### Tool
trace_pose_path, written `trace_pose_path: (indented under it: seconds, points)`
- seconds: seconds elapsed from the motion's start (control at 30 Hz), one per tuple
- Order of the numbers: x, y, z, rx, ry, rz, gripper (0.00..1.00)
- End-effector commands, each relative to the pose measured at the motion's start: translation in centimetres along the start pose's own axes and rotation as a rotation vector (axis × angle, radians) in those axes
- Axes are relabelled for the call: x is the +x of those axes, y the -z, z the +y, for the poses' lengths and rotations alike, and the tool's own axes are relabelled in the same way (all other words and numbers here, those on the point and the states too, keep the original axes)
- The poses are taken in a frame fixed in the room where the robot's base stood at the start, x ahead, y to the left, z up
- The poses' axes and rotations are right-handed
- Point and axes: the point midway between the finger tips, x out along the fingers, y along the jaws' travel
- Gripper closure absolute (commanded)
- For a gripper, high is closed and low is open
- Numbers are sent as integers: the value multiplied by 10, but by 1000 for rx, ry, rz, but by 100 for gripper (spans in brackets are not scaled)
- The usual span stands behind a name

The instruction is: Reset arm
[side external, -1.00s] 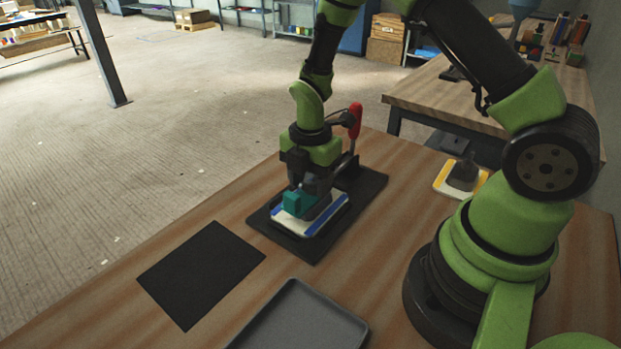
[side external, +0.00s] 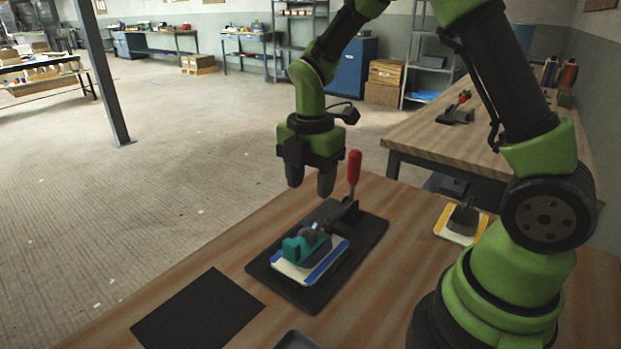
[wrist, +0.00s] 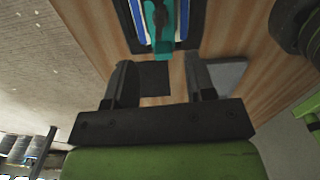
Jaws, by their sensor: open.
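My gripper (side external: 311,183) is open and empty, held in the air above and behind the clamp fixture in the side view. Its two fingers also show in the wrist view (wrist: 159,82), with nothing between them. Below it, a white mould with blue edge stripes (side external: 325,265) lies on a black base plate (side external: 291,291). A teal block (side external: 298,248) and a dark grey part sit on the mould. A toggle clamp with an upright red handle (side external: 354,167) stands at the plate's far side. The teal block shows at the top of the wrist view (wrist: 164,35).
A black mat (side external: 199,312) lies flat at the front left of the table. A grey tray (side external: 298,341) is cut off at the bottom edge. A second mould with yellow stripes (side external: 441,230) lies to the right, near my arm's base. A second workbench (side external: 418,121) stands behind.

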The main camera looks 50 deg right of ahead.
Motion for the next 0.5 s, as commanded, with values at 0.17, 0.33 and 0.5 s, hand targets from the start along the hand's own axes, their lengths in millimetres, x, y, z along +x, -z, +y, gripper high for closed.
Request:
trace_pose_path:
  seconds: [0.17, 0.33, 0.5]
  points:
    - [-4, 1, -1, 27, -11, 1, 50]
    - [-42, 9, -12, 280, -98, 22, 50]
    - [-96, 24, -44, 738, -228, 122, 50]
